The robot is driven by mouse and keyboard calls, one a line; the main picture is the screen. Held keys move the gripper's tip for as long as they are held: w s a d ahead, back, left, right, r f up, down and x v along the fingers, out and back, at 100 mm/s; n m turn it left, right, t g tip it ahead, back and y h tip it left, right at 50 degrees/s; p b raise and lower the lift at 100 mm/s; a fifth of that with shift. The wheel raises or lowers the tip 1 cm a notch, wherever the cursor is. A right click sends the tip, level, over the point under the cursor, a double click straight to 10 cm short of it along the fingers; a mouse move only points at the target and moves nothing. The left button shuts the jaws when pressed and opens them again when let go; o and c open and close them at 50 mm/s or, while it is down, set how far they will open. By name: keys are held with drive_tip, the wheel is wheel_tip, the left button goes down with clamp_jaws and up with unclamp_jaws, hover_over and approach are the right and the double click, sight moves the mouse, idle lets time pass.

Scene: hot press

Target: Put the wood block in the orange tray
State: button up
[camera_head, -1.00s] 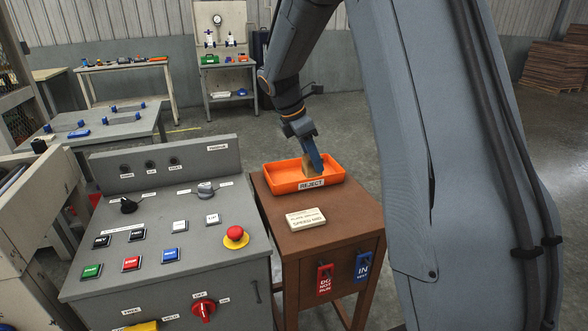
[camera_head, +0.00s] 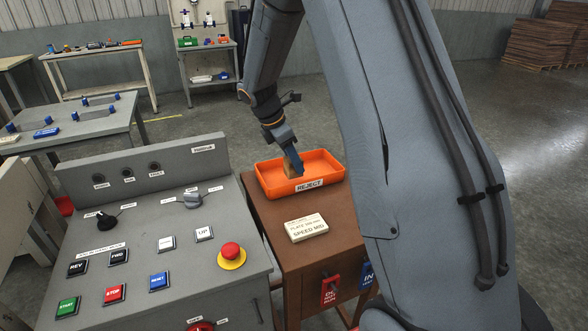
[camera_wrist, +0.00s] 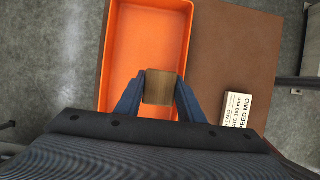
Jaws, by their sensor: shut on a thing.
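The wood block (camera_wrist: 160,87) is a small brown block held between the two blue fingers of my gripper (camera_wrist: 160,96) in the wrist view. In the head view the block (camera_head: 290,167) shows at the orange tray, partly behind my gripper (camera_head: 300,172). The orange tray (camera_head: 309,184) carries a REJECT label and stands on a brown cabinet. In the wrist view the tray (camera_wrist: 107,60) lies under the block, which is toward its right side. I cannot tell whether the block touches the tray floor.
A white SPEED MID card (camera_head: 306,228) lies on the brown cabinet top (camera_head: 335,240) in front of the tray. A grey control panel (camera_head: 150,215) with several buttons and a red stop knob (camera_head: 231,251) stands to the left. Worktables stand behind.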

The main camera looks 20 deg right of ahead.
sight(294, 170)
drive_tip(key=shift+f+p, duration=0.35)
drive_tip(key=shift+f, duration=1.35)
drive_tip(key=shift+f, duration=0.1)
drive_tip(key=o, duration=0.8)
drive_tip(key=b+v, duration=0.3)
drive_tip(key=v, duration=0.8)
drive_tip(key=s+a+f+m+y, duration=0.1)
drive_tip(key=s+a+f+m, duration=0.1)
drive_tip(key=s+m, duration=0.4)
drive_tip(key=s+a+f+m+y, duration=0.2)
drive_tip(key=s+m, duration=0.4)
drive_tip(key=s, duration=0.5)
drive_tip(key=s+a+f+m+y, duration=0.1)
drive_tip(key=s+a+f+m, duration=0.1)
drive_tip(key=s+m, duration=0.4)
drive_tip(key=shift+s+a+f+t, duration=0.2)
drive_tip(key=shift+s+f, duration=0.15)
drive_tip(key=shift+s, duration=0.4)
drive_tip(key=shift+s+a+f+t, duration=0.2)
drive_tip(key=shift+s+f, duration=0.2)
drive_tip(key=shift+s, duration=0.3)
